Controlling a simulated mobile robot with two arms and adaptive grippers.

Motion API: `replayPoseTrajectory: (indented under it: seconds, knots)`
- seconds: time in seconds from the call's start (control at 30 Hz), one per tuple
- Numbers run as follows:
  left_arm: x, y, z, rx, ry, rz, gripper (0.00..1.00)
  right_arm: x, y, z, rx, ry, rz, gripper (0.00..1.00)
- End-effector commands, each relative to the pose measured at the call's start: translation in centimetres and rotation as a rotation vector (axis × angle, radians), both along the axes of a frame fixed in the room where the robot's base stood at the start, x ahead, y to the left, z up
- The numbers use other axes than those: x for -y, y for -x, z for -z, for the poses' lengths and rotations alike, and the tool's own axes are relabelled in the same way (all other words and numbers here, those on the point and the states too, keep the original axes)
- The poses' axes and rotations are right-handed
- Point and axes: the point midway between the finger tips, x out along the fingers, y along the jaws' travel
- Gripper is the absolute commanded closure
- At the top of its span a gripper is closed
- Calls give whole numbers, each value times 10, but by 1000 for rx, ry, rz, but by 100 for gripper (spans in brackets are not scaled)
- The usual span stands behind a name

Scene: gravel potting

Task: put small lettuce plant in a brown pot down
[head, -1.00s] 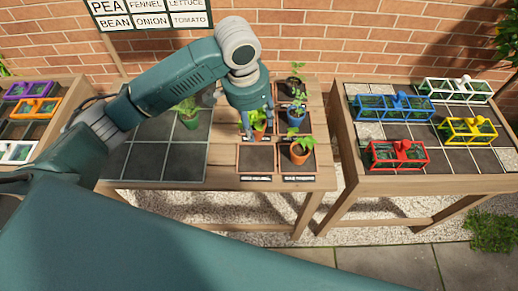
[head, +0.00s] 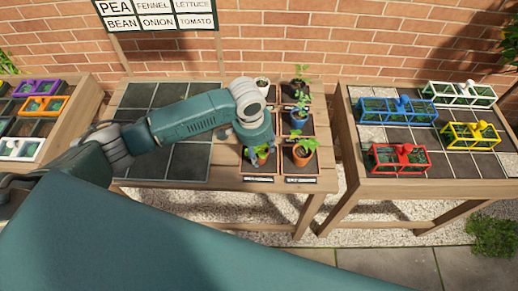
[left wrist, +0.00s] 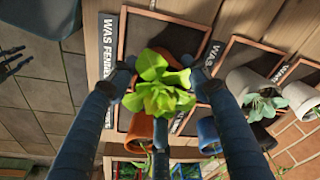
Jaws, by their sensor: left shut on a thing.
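The small lettuce plant (left wrist: 160,88) shows bright green leaves in the left wrist view. Its brown pot (left wrist: 172,60) is mostly hidden under the leaves. My left gripper (left wrist: 160,72) is shut on the pot, a finger on each side. In the head view my left gripper (head: 258,158) is at the front-left square tray (head: 246,169) of the middle table, with the pot over or in it. I cannot tell whether the pot touches the tray.
An orange pot (head: 303,158) stands close on the right in its own tray. A blue pot (head: 298,120) is behind that, and a white pot (head: 262,84) is at the back. A dark tiled mat (head: 140,158) lies left. The right table (head: 395,185) holds coloured carriers.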

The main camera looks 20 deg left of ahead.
Motion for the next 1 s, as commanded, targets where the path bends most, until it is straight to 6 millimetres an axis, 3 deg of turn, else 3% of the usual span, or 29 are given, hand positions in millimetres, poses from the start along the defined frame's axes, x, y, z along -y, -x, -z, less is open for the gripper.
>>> replayPoseTrajectory:
  seconds: [0.17,0.2,0.3,0.67,0.77,1.0]
  knots:
    - [0,0,2,0,1,0,81,-1,0,0,-1,-2,-1,66]
    - [0,0,2,0,0,0,48,-2,0,0,-1,-2,-1,66]
    - [0,0,2,0,0,0,33,-4,1,0,-1,-4,-1,66]
    - [0,0,-3,1,0,0,33,-7,1,1,-2,-8,-2,66]
    - [0,1,-15,2,2,0,33,-7,1,2,-2,-8,-2,66]
    - [-4,7,-66,4,2,1,33,-7,1,6,-1,-7,-2,66]
